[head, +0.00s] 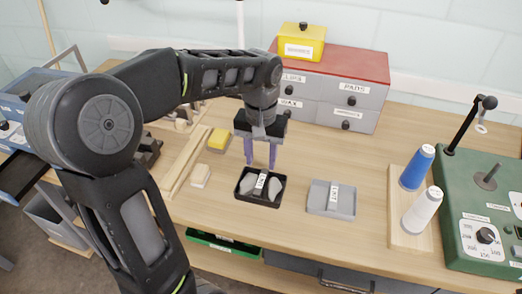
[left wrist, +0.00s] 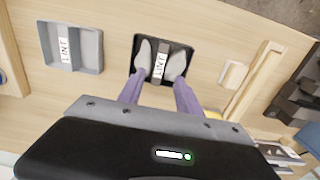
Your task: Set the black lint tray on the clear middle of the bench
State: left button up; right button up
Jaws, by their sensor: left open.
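The black lint tray (head: 258,204) sits on the bench near its front edge, left of the grey tray. A bar with a white LINT label crosses its middle, and a grey rounded lump shows on each side. It also shows in the left wrist view (left wrist: 165,37). My left gripper (head: 260,165) is open and points down at the tray's back side. Its two purple fingers are apart with nothing between them that I can see as gripped. Whether the fingertips touch the tray I cannot tell. My right gripper is not in view.
A grey LINT tray (head: 318,207) sits just right. Two thread cones, blue (head: 416,167) and white (head: 422,210), stand on a wooden board. A green machine (head: 465,225) is at far right, a drawer unit (head: 345,90) behind. A pale block (head: 201,175) lies left.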

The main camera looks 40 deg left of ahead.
pick_arm(q)
notch_tip(320, 180, up, 3)
jog(key=shift+f, duration=0.2)
